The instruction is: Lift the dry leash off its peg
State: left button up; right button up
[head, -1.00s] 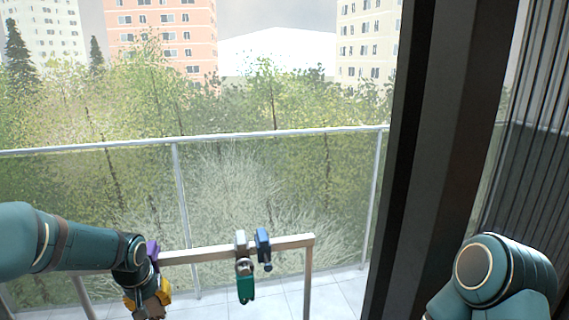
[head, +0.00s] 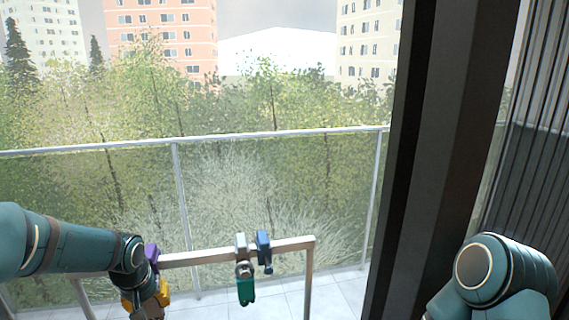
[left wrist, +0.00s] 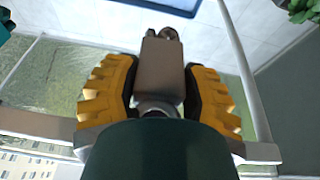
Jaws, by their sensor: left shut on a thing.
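My left gripper (head: 150,303), with yellow fingers, is at the left part of the rail, just below a purple piece (head: 151,254). In the left wrist view the fingers (left wrist: 160,95) close from both sides on a brown strap-like piece (left wrist: 163,70), with a dark metal end beyond it. This may be the leash; I cannot tell whether it still touches a peg. A grey piece (head: 241,245) on the rail has a green part (head: 246,291) hanging below it. A blue piece (head: 263,249) is beside it. My right gripper is out of view.
The light rail (head: 205,256) stands on legs over a tiled floor (head: 280,305). Behind it is a glass balcony railing (head: 277,133). A dark door frame (head: 432,150) stands on the right. The rail's right end is clear. A blue-framed panel (left wrist: 165,5) shows in the left wrist view.

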pick_arm(q)
jog(key=shift+s+d+b, duration=0.2)
jog(key=shift+s+d, duration=0.05)
jog(key=shift+s, duration=0.8)
jog(key=shift+s+d+b, duration=0.2)
jog(key=shift+s+d, duration=0.05)
jog(key=shift+s, duration=0.8)
